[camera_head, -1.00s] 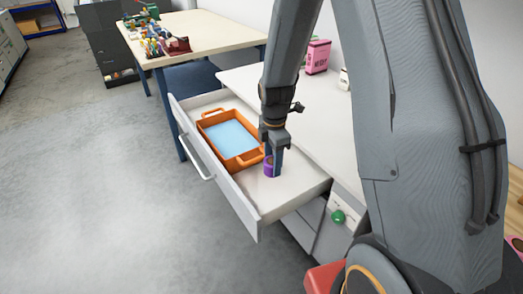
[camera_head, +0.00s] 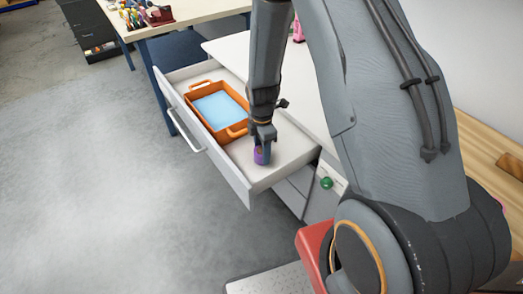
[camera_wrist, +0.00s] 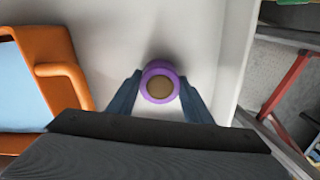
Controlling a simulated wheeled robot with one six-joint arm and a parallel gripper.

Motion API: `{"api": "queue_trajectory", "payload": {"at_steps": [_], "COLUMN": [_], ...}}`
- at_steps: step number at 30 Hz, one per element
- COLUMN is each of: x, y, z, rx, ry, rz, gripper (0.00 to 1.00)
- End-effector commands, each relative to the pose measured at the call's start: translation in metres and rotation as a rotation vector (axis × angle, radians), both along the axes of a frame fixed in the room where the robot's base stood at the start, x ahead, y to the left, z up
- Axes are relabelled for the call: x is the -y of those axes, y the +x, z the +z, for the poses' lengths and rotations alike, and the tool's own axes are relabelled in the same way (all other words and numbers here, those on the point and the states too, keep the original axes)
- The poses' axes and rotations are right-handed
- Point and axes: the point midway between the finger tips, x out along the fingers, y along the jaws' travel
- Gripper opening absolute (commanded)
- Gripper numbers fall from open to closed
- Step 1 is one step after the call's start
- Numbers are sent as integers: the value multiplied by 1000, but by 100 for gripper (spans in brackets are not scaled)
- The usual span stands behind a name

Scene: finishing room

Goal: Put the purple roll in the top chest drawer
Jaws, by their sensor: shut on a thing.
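The purple roll (camera_head: 260,156) is between the fingers of my gripper (camera_head: 262,146), inside the open top chest drawer (camera_head: 236,180). In the wrist view the purple roll (camera_wrist: 160,84) shows end-on, with a brown centre. The blue fingers of my gripper (camera_wrist: 160,98) are shut on it from both sides. The roll is low over the drawer's bare floor, to the right of the orange tray. I cannot tell whether it touches the floor.
An orange tray (camera_head: 190,94) with a light blue inside fills the drawer's left part; its handle (camera_wrist: 62,72) is beside my gripper. The white chest top (camera_head: 232,48) is behind. A table (camera_head: 190,12) with small items stands at the back left.

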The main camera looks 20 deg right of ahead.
Motion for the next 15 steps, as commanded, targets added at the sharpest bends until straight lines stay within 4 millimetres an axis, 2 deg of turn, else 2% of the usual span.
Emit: {"api": "queue_trajectory", "payload": {"at_steps": [6,7,10,15], "x": [0,0,0,0], "y": [0,0,0,0], "z": [-3,-4,-3,-3], "rx": [-1,-1,0,0], "ry": [0,0,0,0], "rz": [0,0,0,0], "gripper": [22,47,64,64]}}
